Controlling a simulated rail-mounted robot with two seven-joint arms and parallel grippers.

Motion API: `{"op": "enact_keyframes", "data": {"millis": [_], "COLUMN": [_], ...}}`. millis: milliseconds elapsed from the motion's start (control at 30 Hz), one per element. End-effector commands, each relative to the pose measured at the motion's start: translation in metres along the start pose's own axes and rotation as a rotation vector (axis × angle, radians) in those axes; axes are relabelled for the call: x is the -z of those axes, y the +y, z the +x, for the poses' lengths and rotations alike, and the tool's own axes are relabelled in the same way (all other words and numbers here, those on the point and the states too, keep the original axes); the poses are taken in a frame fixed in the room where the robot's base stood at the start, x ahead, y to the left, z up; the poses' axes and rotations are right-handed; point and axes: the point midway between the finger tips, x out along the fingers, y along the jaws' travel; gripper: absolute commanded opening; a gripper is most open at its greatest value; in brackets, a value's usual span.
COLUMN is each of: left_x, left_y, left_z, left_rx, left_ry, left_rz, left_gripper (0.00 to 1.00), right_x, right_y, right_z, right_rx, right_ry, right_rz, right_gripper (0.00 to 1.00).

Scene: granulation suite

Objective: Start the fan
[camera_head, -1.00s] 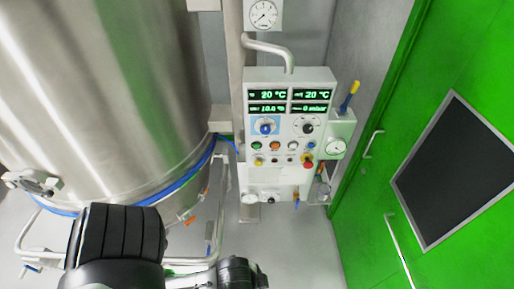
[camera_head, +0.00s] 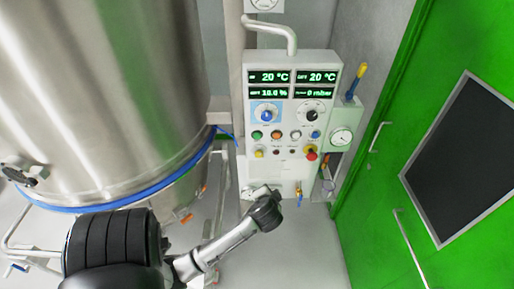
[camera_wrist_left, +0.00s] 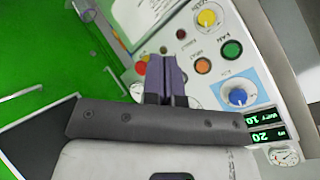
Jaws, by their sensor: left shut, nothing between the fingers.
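The control panel (camera_head: 287,173) is a light grey box with green displays, knobs and buttons. The green button (camera_head: 257,135), marked FAN, is in the upper row, left end; it also shows in the left wrist view (camera_wrist_left: 232,49). An orange button (camera_head: 276,134), marked HEAT, is beside it. My left gripper (camera_wrist_left: 166,60) is shut and empty, in front of the panel and apart from the green button in the wrist view. My right gripper is not in view.
A large steel vessel (camera_head: 110,90) with a blue band fills the left. A red stop button (camera_head: 311,155), a gauge (camera_head: 341,137) and a yellow-handled lever (camera_head: 357,80) are at the panel's right. A green door (camera_head: 395,165) with a dark window stands further right.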

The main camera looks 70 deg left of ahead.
Motion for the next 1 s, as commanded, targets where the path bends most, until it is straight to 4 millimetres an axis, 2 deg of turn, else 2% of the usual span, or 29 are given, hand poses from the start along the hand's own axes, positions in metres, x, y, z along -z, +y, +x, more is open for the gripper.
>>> {"op": "enact_keyframes", "data": {"millis": [33,100,200,300,600,1000], "left_x": [-0.005,-0.01,-0.014,-0.013,0.014,0.017], "left_y": [-0.018,-0.042,-0.068,-0.082,-0.093,-0.091], "left_z": [0.016,0.031,0.044,0.05,0.042,0.042], "left_rx": [0.094,0.22,0.369,0.481,0.656,0.655], "left_ry": [-0.011,-0.019,-0.019,-0.004,0.096,0.108], "left_rz": [0.026,0.081,0.179,0.288,0.532,0.573], "left_gripper": [0.0,0.0,0.0,0.0,0.0,0.0], "right_x": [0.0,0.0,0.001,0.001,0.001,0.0], "right_y": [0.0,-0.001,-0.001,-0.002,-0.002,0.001], "right_z": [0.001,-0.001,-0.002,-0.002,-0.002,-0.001], "right_rx": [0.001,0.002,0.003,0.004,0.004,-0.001], "right_ry": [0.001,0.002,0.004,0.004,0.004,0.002], "right_rz": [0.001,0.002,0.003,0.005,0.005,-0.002], "right_gripper": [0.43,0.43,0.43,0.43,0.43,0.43]}}
